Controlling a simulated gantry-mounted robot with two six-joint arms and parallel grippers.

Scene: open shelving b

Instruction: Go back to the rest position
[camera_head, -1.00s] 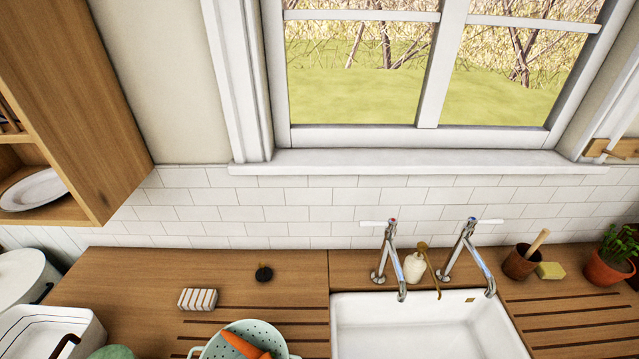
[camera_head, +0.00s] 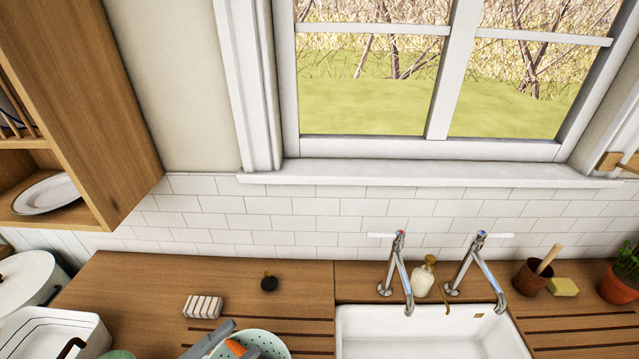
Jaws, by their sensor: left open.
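My left gripper (camera_head: 213,337) shows only in part at the bottom edge of the head view, as grey fingers beside the left rim of a pale green colander (camera_head: 268,340). It is open, and I see nothing held in it. An orange carrot (camera_head: 236,347) lies in the colander, partly cut off by the frame. The rest of my left arm is out of the picture. My right gripper is not in view.
A white sink (camera_head: 420,335) with two taps is at bottom right. A white tub (camera_head: 50,335) stands at left, below a wall shelf (camera_head: 90,120). A soap bottle (camera_head: 424,277) stands between the taps.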

